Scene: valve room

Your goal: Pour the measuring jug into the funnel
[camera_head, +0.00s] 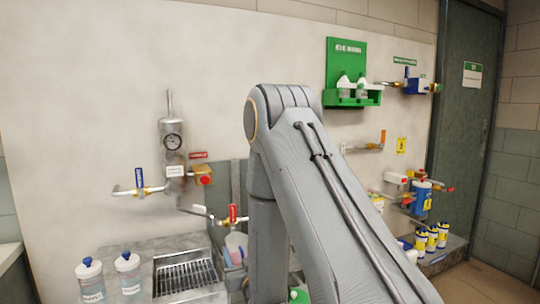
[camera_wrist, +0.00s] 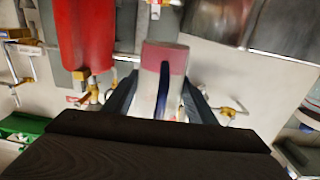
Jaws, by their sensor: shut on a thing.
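The measuring jug (camera_wrist: 165,62) is in the wrist view, a pale, clear-walled vessel with a pinkish-red band at its far end and a dark blue strip along it. My gripper (camera_wrist: 163,100) is shut on it, with a dark finger on each side. In the head view, a pale vessel with pink and blue on it, likely the jug (camera_head: 236,246), shows left of my arm, which hides my gripper. I cannot make out the funnel for certain in either view.
A red valve lever (camera_head: 233,213) is close beside the vessel. Two blue-capped bottles (camera_head: 128,272) and a drain grate (camera_head: 186,276) are to the left. A gauge cylinder (camera_head: 172,140) is on the wall. A large red part (camera_wrist: 86,35) is close in the wrist view.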

